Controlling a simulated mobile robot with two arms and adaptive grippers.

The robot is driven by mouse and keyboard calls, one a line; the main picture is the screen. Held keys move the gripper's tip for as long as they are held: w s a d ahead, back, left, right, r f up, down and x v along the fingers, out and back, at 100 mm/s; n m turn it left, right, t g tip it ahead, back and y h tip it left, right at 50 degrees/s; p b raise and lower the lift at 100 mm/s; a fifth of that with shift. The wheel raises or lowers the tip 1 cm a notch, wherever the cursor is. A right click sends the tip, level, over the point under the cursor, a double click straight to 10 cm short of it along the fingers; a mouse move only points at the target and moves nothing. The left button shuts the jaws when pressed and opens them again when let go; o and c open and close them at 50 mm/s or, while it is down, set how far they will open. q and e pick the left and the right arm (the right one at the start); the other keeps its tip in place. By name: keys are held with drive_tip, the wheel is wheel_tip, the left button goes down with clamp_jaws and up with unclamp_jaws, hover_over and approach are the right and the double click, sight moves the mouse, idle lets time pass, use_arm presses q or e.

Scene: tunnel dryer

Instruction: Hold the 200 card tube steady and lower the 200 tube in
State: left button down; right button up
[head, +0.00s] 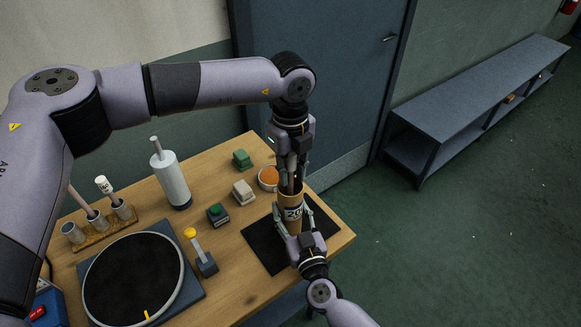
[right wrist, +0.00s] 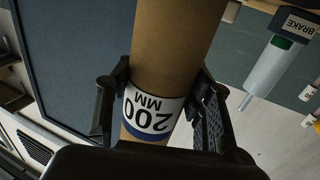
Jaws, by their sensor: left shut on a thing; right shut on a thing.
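The 200 card tube (head: 291,199) is brown, with a white and blue label, and stands upright over the black mat. It fills the middle of the right wrist view (right wrist: 175,45), where its "200 MM" label appears upside down. My right gripper (head: 293,236) is shut around the card tube near the label, one finger on each side. My left gripper (head: 291,176) is directly above, pointing down, shut on the slim 200 tube (head: 291,172). The slim tube's lower end is at the card tube's mouth; how far it is inside is hidden by fingers and rim.
The black mat (head: 262,246) lies at the table's right end. Nearby are an orange-filled bowl (head: 269,177), a beige block (head: 243,192), a green block (head: 242,158), a yellow-knobbed lever (head: 199,250) and a white cylinder (head: 170,180). A round black disc (head: 130,275) and tube rack (head: 92,236) stand left.

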sight(290, 156)
use_arm(q)
drive_tip(key=shift+f, duration=1.2)
idle(0.6)
drive_tip(key=c, duration=1.3)
unclamp_jaws()
drive_tip(key=shift+c, duration=0.2)
drive_tip(key=shift+r, duration=3.55)
use_arm(e)
drive_tip(key=o, duration=1.2)
